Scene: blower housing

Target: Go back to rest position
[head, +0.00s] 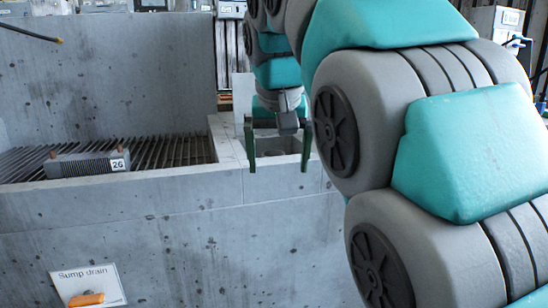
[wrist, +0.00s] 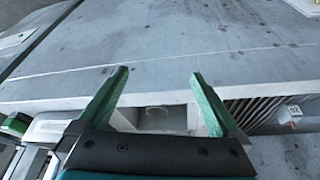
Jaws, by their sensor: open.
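My gripper (head: 278,150) is open and empty, with two green fingers apart. In the head view it hangs in front of a square recess in the concrete ledge, right of the grating. In the wrist view my gripper (wrist: 158,85) also shows its fingers spread with nothing between them. A round opening (wrist: 157,112) lies in the recess behind the fingers. My teal and grey arm fills the right of the head view and hides what is behind it.
A tall concrete wall (head: 110,80) stands behind. A "Sump drain" sign (head: 88,284) with an orange object (head: 86,299) is on the front wall. A thin cable (head: 30,33) is at upper left.

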